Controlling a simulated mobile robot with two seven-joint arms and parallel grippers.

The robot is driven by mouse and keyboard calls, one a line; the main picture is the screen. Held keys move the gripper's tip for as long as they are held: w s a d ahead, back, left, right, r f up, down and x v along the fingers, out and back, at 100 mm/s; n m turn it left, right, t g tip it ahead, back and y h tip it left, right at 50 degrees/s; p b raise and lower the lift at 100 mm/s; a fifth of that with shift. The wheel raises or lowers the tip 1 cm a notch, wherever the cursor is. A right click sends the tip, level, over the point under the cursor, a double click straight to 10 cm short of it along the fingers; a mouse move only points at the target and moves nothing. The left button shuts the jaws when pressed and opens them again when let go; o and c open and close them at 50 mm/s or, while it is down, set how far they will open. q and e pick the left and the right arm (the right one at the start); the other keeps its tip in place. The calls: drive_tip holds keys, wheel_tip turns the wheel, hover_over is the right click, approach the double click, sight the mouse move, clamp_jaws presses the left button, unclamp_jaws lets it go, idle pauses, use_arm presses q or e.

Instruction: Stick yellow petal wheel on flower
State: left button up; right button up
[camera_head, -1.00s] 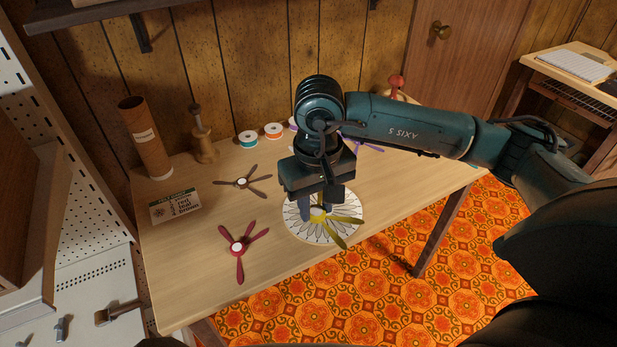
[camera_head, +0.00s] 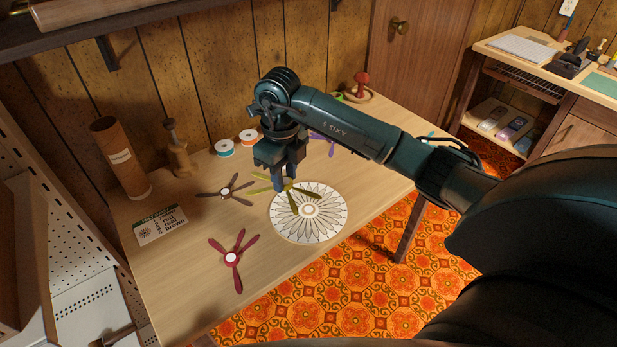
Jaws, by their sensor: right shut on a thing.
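The yellow petal wheel (camera_head: 292,196) is held in my right gripper (camera_head: 280,184), which is shut on it near its hub. It has several narrow olive-yellow petals. The flower (camera_head: 325,220) is a round white disc with a dark line petal pattern and a pale centre, lying flat on the table. The yellow wheel is over the disc's far left edge, off its centre. It appears raised, but the exact gap is hard to tell. The gripper hides part of the wheel's hub. My left gripper is not in view.
A red petal wheel (camera_head: 238,271) and a brown one (camera_head: 239,199) lie left of the disc. A purple one (camera_head: 331,146) is partly behind my arm. A card (camera_head: 160,227), cardboard tube (camera_head: 124,162), wooden holder (camera_head: 179,160) and ribbon spools (camera_head: 224,148) line the back left.

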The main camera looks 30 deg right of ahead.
drive_tip(key=d+f+m, duration=0.2)
drive_tip(key=m, duration=0.5)
drive_tip(key=d+f+m, duration=0.2)
drive_tip(key=m, duration=0.5)
drive_tip(key=d+f+m+p, duration=0.1)
drive_tip(key=d+f+m, duration=0.1)
drive_tip(key=m, duration=0.6)
drive_tip(key=shift+w+d+f, duration=0.1)
drive_tip(key=shift+w, duration=0.2)
drive_tip(key=shift+f+b, duration=0.55)
wheel_tip(320, 180, down, 2)
drive_tip(key=shift+f+b, duration=0.2)
drive_tip(key=shift+b, duration=0.95)
drive_tip(key=shift+f+b, duration=0.4)
drive_tip(key=shift+f, duration=0.55)
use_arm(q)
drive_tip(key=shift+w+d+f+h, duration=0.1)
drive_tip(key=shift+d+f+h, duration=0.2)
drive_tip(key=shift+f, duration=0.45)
